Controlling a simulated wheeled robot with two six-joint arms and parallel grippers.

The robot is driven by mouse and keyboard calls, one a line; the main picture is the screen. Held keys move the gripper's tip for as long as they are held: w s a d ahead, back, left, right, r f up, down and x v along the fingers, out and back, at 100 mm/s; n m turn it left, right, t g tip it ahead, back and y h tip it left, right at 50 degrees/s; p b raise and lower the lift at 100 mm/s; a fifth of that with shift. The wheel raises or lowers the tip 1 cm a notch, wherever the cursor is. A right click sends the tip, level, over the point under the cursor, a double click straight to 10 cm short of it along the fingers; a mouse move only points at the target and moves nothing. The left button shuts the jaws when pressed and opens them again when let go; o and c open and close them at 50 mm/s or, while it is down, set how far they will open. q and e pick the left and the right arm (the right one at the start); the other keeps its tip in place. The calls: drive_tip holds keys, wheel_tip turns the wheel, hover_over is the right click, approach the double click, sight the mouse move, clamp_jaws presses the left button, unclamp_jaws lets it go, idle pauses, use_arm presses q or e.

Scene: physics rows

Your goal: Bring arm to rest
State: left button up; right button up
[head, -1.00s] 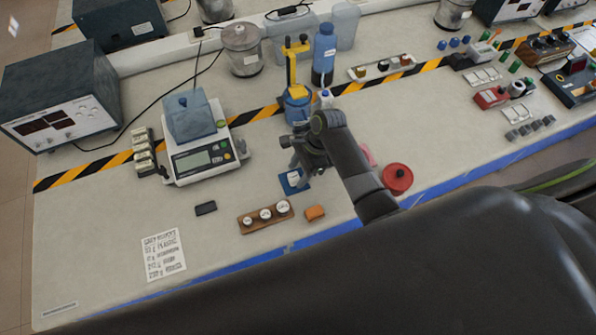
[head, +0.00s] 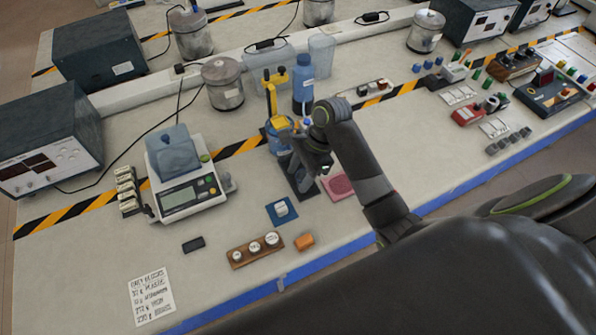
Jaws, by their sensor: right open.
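My right gripper (head: 304,172) hangs above the bench near the yellow-and-blue stand, with its jaws apart and nothing visible between them. Its dark arm comes in from the lower right. Below it are a dark pad, partly covered by the gripper, and a pink pad (head: 338,187). My left gripper does not show in this view.
A blue square (head: 282,211) with a small white piece, a wooden block with white-topped weights (head: 240,262) and an orange block (head: 304,242) lie nearby. A scale (head: 185,197) stands left. A blue bottle (head: 303,88) and a yellow stand (head: 270,95) are behind the gripper.

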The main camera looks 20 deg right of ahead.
drive_tip(key=s+d+n+t+h, duration=0.25)
drive_tip(key=s+d+n, duration=0.35)
drive_tip(key=s+n, duration=0.45)
drive_tip(key=s+d+n+t+h, duration=0.2)
drive_tip(key=s+d+n+h, duration=0.4)
drive_tip(key=s, duration=0.7)
wheel_tip(320, 180, down, 28)
drive_tip(key=g+y+b, duration=0.2)
drive_tip(key=y+b, duration=0.1)
drive_tip(key=b, duration=0.1)
drive_tip(key=s+f+g+b, duration=0.1)
drive_tip(key=s+f+b, duration=0.2)
drive_tip(key=s+f, duration=1.2)
wheel_tip(320, 180, down, 4)
drive_tip(key=shift+s+a+r, duration=0.2)
drive_tip(key=shift+a+r, duration=0.05)
drive_tip(key=shift+a, duration=0.15)
